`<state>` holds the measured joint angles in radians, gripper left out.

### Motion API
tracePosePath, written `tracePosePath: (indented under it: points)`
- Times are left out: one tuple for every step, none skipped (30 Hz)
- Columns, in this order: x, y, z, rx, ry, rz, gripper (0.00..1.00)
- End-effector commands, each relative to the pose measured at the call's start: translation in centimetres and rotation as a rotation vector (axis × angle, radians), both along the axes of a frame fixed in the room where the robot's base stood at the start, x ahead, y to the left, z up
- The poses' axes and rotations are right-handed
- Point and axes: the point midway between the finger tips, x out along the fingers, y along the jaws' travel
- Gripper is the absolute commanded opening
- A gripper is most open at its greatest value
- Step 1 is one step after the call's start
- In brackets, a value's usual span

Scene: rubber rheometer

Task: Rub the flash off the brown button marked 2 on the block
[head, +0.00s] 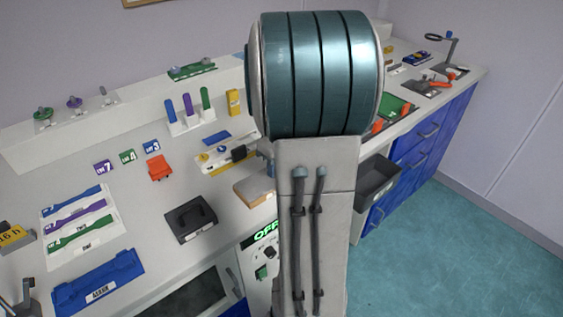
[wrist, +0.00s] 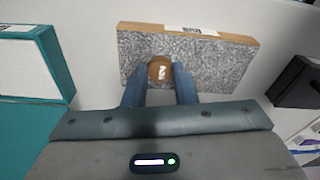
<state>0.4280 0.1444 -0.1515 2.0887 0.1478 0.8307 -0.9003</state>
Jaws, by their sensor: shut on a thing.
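The brown button (wrist: 159,69), with a pale mark that looks like a turned 2, is between the fingertips of my gripper (wrist: 160,80) in the wrist view. My blue fingers are shut on it from both sides. The block (wrist: 205,62) is behind it, with a speckled grey face and a wooden edge. The button is over the left-middle part of that face; I cannot tell whether it touches. The head view shows part of the block (head: 251,190) at the bench's front edge. There my arm hides the button and the fingertips.
A black case with a handle (head: 190,219) sits left of the block on the bench. A yellow-edged fixture (head: 222,158) stands behind the block. A dark grey bin (head: 377,185) is to the right, beyond my arm. In the wrist view, a teal-edged white panel (wrist: 28,66) is at left.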

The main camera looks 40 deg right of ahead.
Motion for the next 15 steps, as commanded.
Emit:
tracePosePath:
  points:
    - [0.0, 0.5, -0.1, 0.001, 0.0, 0.003, 0.03]
    - [0.0, 0.8, -0.1, 0.001, 0.0, 0.003, 0.03]
    - [-0.1, 1.0, -0.1, 0.001, 0.0, 0.002, 0.03]
    - [-0.1, 1.2, -0.2, 0.001, 0.0, 0.001, 0.03]
    - [-0.1, 1.3, -0.2, 0.001, 0.001, 0.001, 0.03]
    - [-0.1, 1.4, -0.2, 0.001, 0.001, 0.001, 0.03]
    - [-0.1, 1.4, -0.2, 0.001, 0.001, 0.001, 0.03]
    - [-0.1, 1.5, -0.2, 0.001, 0.001, 0.002, 0.03]
    - [-0.1, 1.7, -0.2, 0.001, 0.001, 0.003, 0.03]
    - [-0.1, 1.8, -0.2, 0.001, 0.001, 0.003, 0.03]
    - [-0.1, 2.0, -0.2, 0.002, 0.003, 0.004, 0.03]
    - [-0.1, 2.4, -0.2, 0.002, 0.003, 0.004, 0.03]
    - [-0.1, 2.6, -0.2, 0.002, 0.003, 0.004, 0.03]
    - [-0.1, 2.9, -0.2, 0.002, 0.002, 0.005, 0.03]
    - [-0.2, 3.2, -0.2, 0.002, 0.002, 0.005, 0.03]
